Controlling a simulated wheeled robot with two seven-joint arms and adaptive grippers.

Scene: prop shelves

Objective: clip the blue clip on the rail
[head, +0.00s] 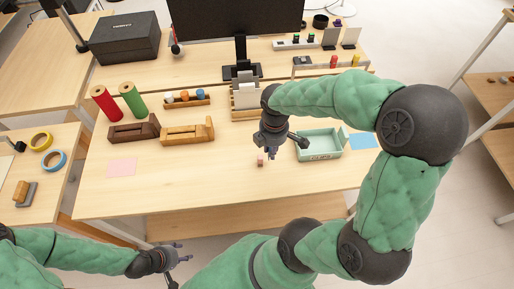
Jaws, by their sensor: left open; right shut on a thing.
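My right gripper (264,150) points down over the front middle of the table, its jaws shut. A small pinkish-brown thing (260,160) shows at its fingertips; its shape is too small to make out. I cannot make out a blue clip. A grey rail-like bar (312,67) with a red and a yellow piece on it stands at the back right of the table, partly hidden behind my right arm. My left gripper (183,253) is open and empty, low in front of the table's front edge.
A green tray (322,154) stands just right of my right gripper, with a blue sheet (363,141) beyond it. Wooden holders (187,134), red (104,102) and green (133,101) cylinders and a monitor (240,20) stand left and behind. The table's front middle is mostly clear.

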